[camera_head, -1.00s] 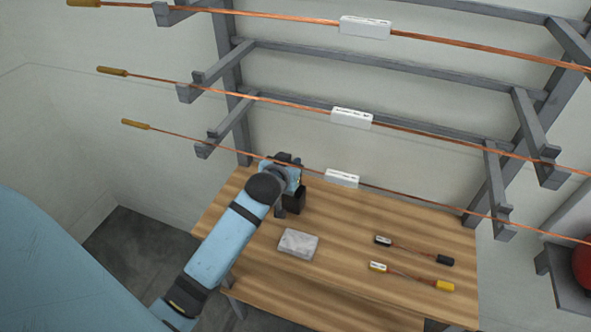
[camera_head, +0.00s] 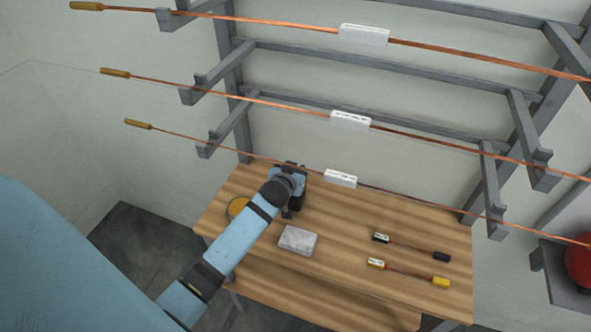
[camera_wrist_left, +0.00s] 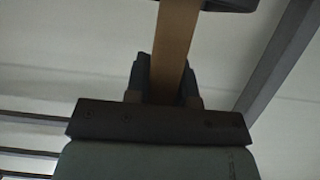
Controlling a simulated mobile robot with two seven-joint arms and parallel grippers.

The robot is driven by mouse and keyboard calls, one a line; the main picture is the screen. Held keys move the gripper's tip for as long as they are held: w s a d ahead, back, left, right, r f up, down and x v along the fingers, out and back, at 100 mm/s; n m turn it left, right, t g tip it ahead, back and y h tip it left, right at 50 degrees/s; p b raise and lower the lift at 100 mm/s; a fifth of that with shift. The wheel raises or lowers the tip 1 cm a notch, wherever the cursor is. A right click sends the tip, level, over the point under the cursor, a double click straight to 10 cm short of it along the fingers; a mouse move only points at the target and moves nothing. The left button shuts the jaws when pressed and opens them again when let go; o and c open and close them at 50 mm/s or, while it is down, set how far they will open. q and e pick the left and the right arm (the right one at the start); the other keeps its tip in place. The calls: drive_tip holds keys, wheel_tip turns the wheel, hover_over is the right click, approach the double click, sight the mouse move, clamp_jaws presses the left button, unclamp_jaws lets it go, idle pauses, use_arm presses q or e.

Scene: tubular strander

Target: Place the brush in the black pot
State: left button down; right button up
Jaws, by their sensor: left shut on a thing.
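My left gripper (camera_head: 296,172) is over the back left of the wooden workbench (camera_head: 345,230). In the left wrist view, the gripper (camera_wrist_left: 163,88) is shut on the brush, whose flat tan handle (camera_wrist_left: 175,45) runs up between the fingers. A dark part crosses the top of that view; I cannot tell whether it is the brush's head. The black pot (camera_head: 298,201) stands on the bench just below the gripper, partly hidden by my wrist. The brush cannot be made out in the head view. I cannot tell whether any of it is inside the pot. My right gripper is out of view.
A grey block (camera_head: 298,240) lies in front of the pot. A black-ended cable piece (camera_head: 412,247) and a yellow-ended one (camera_head: 408,272) lie at right. A yellow-rimmed round thing (camera_head: 237,208) is partly behind my arm. Copper cables (camera_head: 270,97) on a grey rack hang above.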

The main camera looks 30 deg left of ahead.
use_arm(q)
drive_tip(key=c, duration=1)
unclamp_jaws()
drive_tip(key=shift+f, duration=0.1)
